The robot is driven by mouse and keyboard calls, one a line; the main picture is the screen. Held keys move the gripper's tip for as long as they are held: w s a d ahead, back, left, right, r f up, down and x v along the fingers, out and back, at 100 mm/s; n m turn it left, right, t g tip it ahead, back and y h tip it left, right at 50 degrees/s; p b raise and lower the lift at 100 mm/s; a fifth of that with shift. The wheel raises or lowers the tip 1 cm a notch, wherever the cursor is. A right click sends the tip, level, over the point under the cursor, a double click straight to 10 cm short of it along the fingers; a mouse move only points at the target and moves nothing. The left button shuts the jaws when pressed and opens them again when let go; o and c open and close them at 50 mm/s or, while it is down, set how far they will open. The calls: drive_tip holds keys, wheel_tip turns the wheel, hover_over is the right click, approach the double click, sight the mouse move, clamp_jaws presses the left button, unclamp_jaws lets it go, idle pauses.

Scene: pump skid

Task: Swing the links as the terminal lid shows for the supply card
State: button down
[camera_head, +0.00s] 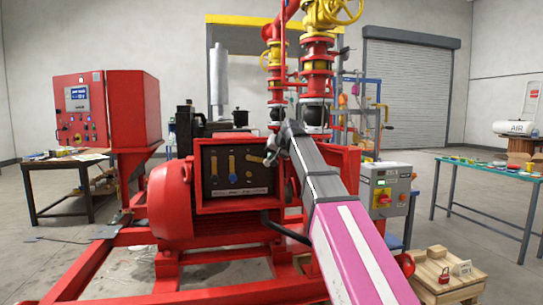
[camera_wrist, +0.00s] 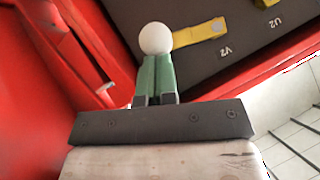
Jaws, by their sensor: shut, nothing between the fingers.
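The terminal box (camera_head: 237,165) on the red motor is open and shows a dark panel with yellow links and a blue knob (camera_head: 233,178). A light strip with small, unreadable writing runs along the panel's lower part. In the wrist view, a yellow link (camera_wrist: 200,33) lies slanted on the panel near the markings V2 and U2. A white ball-shaped knob (camera_wrist: 155,38) is at its left end, just beyond my fingertips. My gripper (camera_wrist: 155,58) is shut with nothing in it. In the head view, my gripper (camera_head: 271,154) is at the box's right edge. I cannot make out the lid or supply card.
The red box walls (camera_wrist: 85,40) flank the panel closely. A red control cabinet (camera_head: 105,108) and a table (camera_head: 65,185) with papers stand at left. A grey switch box (camera_head: 388,187) and a green bench (camera_head: 490,172) are at right. A wooden crate (camera_head: 445,275) sits front right.

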wheel_tip(320, 180, down, 6)
drive_tip(key=y, duration=0.1)
drive_tip(key=shift+a+m+y, duration=0.3)
drive_tip(key=shift+a+m, duration=0.05)
drive_tip(key=shift+m, duration=0.05)
idle(0.4)
drive_tip(key=shift+s+a+f+m+y, duration=0.2)
drive_tip(key=shift+a+f+m+y, duration=0.55)
drive_tip(key=shift+y, duration=0.35)
drive_tip(key=shift+s+a+f+m+y, duration=0.25)
drive_tip(key=shift+a+f+m+y, duration=0.3)
drive_tip(key=shift+m+y, duration=0.45)
drive_tip(key=shift+s+a+f+m+y, duration=0.2)
drive_tip(key=shift+a+f+m+y, duration=0.45)
drive_tip(key=shift+y, duration=0.55)
drive_tip(key=shift+a, duration=0.1)
drive_tip(key=shift+s, duration=0.1)
drive_tip(key=v, duration=1.1)
drive_tip(key=shift+t, duration=0.3)
